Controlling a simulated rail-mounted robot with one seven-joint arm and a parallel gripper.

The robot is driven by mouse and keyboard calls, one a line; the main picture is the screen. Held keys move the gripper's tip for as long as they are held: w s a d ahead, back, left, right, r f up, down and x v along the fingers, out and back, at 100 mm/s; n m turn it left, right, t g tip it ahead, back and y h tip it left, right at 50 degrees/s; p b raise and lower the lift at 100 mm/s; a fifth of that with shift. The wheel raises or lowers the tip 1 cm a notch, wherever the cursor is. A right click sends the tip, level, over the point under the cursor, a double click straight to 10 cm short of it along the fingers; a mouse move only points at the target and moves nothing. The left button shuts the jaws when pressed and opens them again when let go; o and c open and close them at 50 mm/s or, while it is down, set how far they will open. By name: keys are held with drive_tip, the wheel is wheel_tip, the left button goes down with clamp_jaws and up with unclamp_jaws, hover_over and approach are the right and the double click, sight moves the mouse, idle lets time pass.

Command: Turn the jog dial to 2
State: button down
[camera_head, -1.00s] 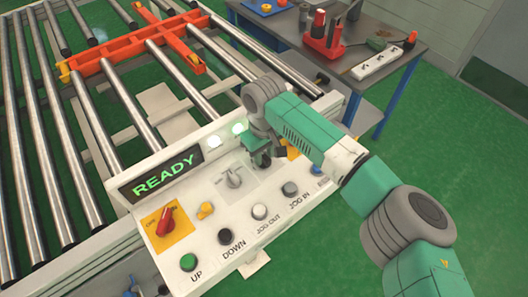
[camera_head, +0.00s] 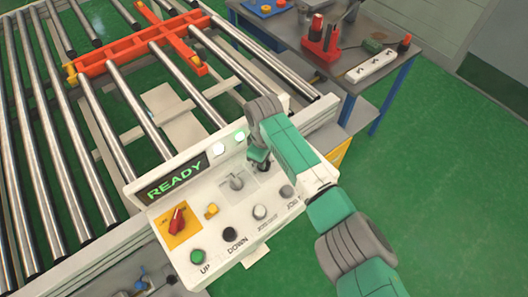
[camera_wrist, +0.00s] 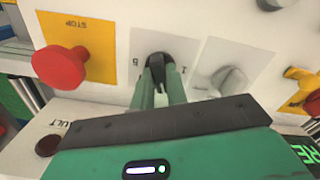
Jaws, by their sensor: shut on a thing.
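The dial (camera_wrist: 155,62) is a dark knob on a pale square plate with small marks on both sides, in the middle of the wrist view. My gripper (camera_wrist: 158,84) is shut on it, with the green fingers at its sides. In the head view my gripper (camera_head: 259,163) is down at the panel, and the arm hides the dial. The number that the dial points to cannot be read clearly.
Beside the dial is a grey knob (camera_wrist: 224,82), also seen in the head view (camera_head: 236,182). A red STOP button (camera_wrist: 60,67) stands on the dial's other side. The control panel (camera_head: 215,220) also has a red switch (camera_head: 177,220) and several push buttons. The display (camera_head: 178,178) reads READY.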

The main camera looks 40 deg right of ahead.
drive_tip(key=shift+r+n+p, duration=0.1)
drive_tip(key=shift+n+p, duration=0.3)
drive_tip(key=shift+n, duration=1.6)
drive_tip(key=c, duration=1.4)
unclamp_jaws()
wheel_tip(320, 180, up, 8)
drive_tip(key=shift+f+p, duration=0.1)
drive_tip(key=shift+p, duration=0.55)
